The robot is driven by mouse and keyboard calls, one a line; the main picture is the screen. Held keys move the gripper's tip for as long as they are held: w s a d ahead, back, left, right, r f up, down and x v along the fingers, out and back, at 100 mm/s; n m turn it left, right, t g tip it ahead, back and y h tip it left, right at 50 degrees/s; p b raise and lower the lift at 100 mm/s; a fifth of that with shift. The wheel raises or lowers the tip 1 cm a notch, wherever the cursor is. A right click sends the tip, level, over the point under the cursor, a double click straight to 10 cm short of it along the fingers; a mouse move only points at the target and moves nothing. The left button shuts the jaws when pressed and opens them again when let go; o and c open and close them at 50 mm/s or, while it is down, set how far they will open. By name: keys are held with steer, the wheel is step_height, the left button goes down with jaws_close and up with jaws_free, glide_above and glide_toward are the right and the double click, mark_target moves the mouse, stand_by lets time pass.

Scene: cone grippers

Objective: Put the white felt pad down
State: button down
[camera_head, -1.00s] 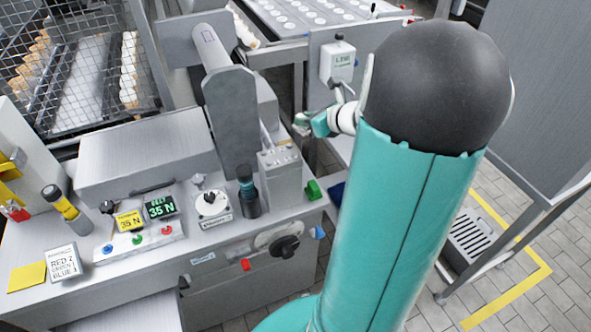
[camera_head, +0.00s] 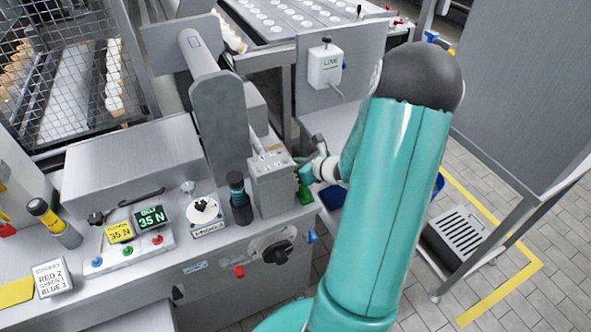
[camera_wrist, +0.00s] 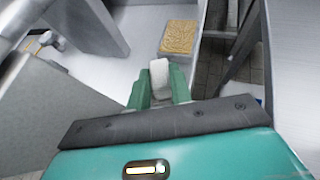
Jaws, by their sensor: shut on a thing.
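The white felt pad (camera_wrist: 159,74) stands out between the green fingertips of my gripper (camera_wrist: 160,88) in the wrist view. My gripper is shut on it. In the head view my gripper (camera_head: 306,173) is small, just right of the grey block-like housing on the machine bench (camera_head: 270,182). I cannot make out the pad in that view. In the wrist view, a light surface (camera_wrist: 150,22) lies beyond the pad.
A green piece (camera_head: 305,195) is at the bench's right edge, below my gripper. A white box (camera_head: 325,65) hangs on the grey panel behind. A wire-mesh guard (camera_head: 60,60) stands at the left.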

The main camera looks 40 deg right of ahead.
steer(key=shift+f, duration=1.15)
steer(key=c, duration=1.3)
jaws_free()
steer(key=shift+f, duration=0.1)
steer(key=shift+o, duration=0.2)
steer(key=shift+s+d+r, duration=0.1)
steer(key=shift+s+r, duration=0.1)
steer(key=shift+r, duration=0.05)
steer(key=a+v, duration=0.1)
steer(key=v, duration=1)
steer(key=shift+s+d, duration=0.25)
steer(key=shift+d, duration=0.25)
steer(key=shift+r, duration=0.1)
